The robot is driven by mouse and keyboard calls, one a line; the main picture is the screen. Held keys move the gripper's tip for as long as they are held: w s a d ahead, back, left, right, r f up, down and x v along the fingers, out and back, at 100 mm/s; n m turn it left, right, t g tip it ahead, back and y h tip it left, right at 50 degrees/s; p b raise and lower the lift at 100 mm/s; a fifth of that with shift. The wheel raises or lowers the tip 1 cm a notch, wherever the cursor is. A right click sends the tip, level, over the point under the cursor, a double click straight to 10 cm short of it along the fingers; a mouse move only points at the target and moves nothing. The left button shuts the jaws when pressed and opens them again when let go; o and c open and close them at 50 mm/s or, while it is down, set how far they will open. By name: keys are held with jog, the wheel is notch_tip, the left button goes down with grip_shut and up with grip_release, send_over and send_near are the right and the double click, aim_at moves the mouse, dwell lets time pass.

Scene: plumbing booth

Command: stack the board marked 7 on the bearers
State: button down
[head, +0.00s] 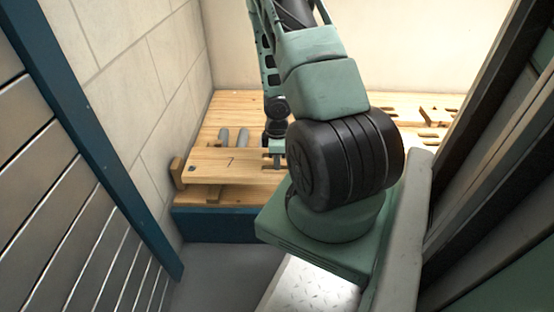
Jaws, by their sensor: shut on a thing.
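The pale wooden board marked 7 (222,168) lies roughly level near the front of the wooden bench top, at the left, with a small dark square mark near its left end. My gripper (277,158) comes down at the board's right part and is shut on it. My arm hides the board's right end and part of the jaws. Wooden pieces (207,194) show under the board, perhaps the bearers; I cannot tell whether the board touches them.
A short upright wooden block (177,171) stands at the board's left end. Grey cylinders (224,137) lie behind the board. Slotted wooden pieces (432,137) are at the right of the bench (224,226), which has a blue front. A tiled wall is close on the left.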

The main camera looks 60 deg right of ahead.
jog(key=shift+f+b, duration=1.4)
jog(key=shift+f, duration=0.15)
jog(key=shift+r+p, duration=0.2)
jog(key=shift+p, duration=0.1)
jog(key=shift+f, duration=0.25)
jog(key=shift+f+b, duration=0.3)
jog(key=shift+f+b, duration=0.75)
jog(key=shift+f, duration=0.5)
jog(key=c, duration=1.2)
grip_release()
